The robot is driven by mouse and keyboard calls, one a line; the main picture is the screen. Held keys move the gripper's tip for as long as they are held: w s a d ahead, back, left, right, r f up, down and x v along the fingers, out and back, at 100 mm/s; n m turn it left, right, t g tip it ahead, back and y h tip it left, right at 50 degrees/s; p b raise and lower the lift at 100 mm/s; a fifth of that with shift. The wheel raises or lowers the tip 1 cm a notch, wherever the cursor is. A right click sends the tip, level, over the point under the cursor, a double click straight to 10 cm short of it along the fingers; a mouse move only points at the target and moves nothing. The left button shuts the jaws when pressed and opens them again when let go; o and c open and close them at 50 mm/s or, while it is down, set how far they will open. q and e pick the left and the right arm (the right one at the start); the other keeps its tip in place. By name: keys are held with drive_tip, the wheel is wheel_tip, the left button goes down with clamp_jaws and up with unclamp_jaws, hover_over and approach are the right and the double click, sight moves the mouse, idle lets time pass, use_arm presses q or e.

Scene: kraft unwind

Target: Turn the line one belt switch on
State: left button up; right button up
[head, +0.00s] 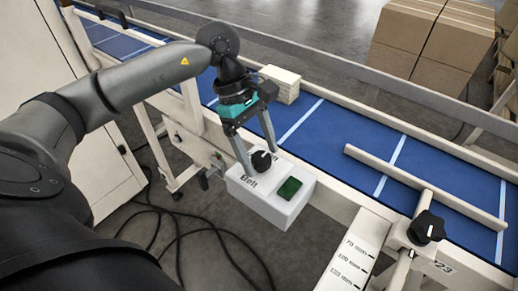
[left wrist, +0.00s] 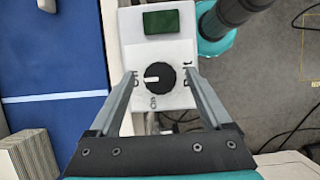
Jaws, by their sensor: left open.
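The belt switch is a black round knob (head: 261,161) on a white box (head: 270,208) beside the conveyor. The box bears the word "Belt" and a dark green panel (head: 289,188). In the left wrist view the knob (left wrist: 157,78) has a white pointer mark facing left. Printed labels around it are partly covered by the fingers, so I cannot read them all. My left gripper (head: 262,164) is open, with one finger on each side of the knob; a gap shows on both sides in the left wrist view.
A blue conveyor belt (head: 335,135) runs behind the box, with pale stacked blocks (head: 280,84) on it. A black clamp knob (head: 427,228) stands at the right. Black cables (head: 215,230) lie on the floor. Large cartons (head: 420,40) stand at the back.

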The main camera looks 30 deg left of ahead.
use_arm(q)
clamp_jaws()
idle(0.6)
